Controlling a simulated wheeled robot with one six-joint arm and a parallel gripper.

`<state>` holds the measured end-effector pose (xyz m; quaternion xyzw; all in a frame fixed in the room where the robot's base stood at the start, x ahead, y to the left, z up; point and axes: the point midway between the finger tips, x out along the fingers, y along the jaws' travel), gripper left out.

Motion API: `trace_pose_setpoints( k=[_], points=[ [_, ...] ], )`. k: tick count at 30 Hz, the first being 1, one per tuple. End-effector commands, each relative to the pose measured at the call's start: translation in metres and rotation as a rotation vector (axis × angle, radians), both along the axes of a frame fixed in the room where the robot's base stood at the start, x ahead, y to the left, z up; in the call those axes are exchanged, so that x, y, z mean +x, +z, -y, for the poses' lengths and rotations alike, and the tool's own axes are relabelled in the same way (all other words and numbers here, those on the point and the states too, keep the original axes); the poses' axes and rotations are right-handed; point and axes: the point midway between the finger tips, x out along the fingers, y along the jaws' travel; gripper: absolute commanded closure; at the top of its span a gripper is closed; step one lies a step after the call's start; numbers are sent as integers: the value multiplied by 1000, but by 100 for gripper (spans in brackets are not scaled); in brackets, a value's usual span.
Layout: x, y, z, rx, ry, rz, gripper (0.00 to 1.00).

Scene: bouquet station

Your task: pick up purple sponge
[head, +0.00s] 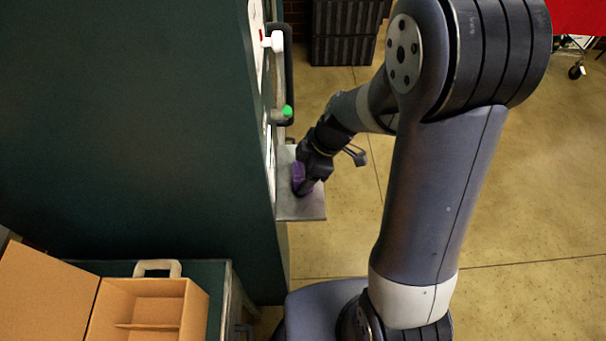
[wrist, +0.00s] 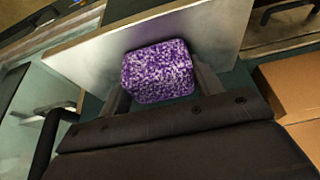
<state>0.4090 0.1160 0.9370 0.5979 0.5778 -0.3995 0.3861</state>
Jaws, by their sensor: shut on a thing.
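The purple sponge (wrist: 158,72) is a speckled purple and white block between the two fingers of my gripper (wrist: 160,88) in the wrist view. My gripper is shut on it. In the head view the sponge (head: 298,177) shows as a small purple patch beside my gripper (head: 303,181), at the grey metal shelf (head: 305,209). The shelf (wrist: 222,33) lies behind the sponge in the wrist view. I cannot tell whether the sponge touches the shelf. My gripper hides part of the sponge in the head view.
A large dark green cabinet (head: 130,120) stands left of the shelf. A green knob (head: 287,111) and a white fitting (head: 274,41) stick out above it. An open cardboard box (head: 150,310) sits at lower left. Dark crates (head: 345,30) stand behind.

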Motion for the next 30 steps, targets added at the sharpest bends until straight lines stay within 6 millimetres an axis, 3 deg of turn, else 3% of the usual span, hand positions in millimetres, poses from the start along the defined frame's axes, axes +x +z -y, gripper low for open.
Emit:
trace_pose_setpoints(
  k=[11,17,22,30],
  points=[
    [1,6,4,1,-1,4,61],
    [1,37,4,1,1,8,61],
    [1,74,4,1,1,9,61],
    [-2,68,63,-1,-8,1,61]
  ],
)
